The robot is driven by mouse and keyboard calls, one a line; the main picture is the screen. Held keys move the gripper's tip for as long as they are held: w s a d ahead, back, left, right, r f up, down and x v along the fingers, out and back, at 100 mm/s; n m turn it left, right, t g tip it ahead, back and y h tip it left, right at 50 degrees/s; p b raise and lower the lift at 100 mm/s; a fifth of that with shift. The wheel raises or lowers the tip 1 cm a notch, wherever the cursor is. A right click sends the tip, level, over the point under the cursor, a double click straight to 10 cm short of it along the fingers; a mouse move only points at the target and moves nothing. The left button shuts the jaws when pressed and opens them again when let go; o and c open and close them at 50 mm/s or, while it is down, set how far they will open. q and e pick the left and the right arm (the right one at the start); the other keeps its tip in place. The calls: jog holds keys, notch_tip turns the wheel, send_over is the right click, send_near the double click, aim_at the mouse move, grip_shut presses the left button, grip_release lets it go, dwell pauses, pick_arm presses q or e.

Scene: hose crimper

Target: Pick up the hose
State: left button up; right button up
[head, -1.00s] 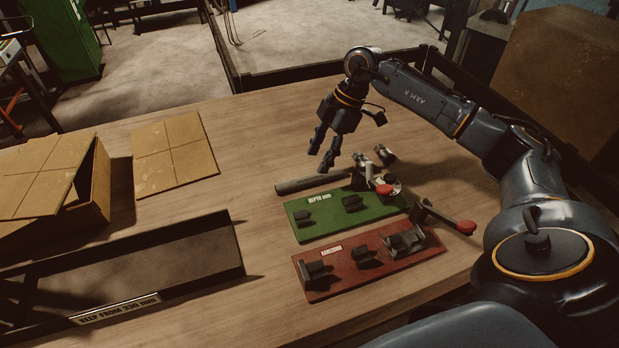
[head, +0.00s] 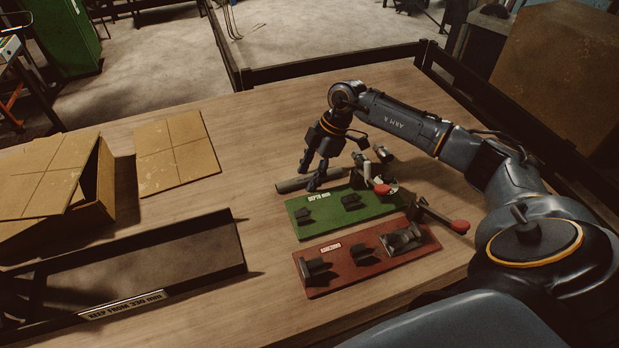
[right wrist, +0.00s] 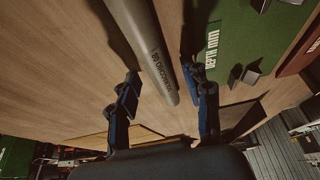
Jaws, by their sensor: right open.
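The hose (head: 291,184) is a grey tube lying on the wooden table just behind the green board. In the right wrist view the hose (right wrist: 146,42) runs between the two fingers, with dark print near its end. My right gripper (head: 313,181) is open and low over the hose, one finger on each side of it. In the right wrist view my right gripper (right wrist: 165,112) shows gaps between both fingers and the hose. The fingers hide part of the hose in the head view. My left gripper is not in view.
A green board (head: 328,217) labelled for depth and a red board (head: 340,280) with a red-knobbed lever stand in front of the hose. A dark tray (head: 240,262) and cardboard box (head: 106,196) lie left. Table between box and hose is clear.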

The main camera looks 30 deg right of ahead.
jog(key=shift+f, duration=0.2)
jog(key=shift+c, duration=0.6)
jog(key=shift+s, duration=0.1)
grip_shut()
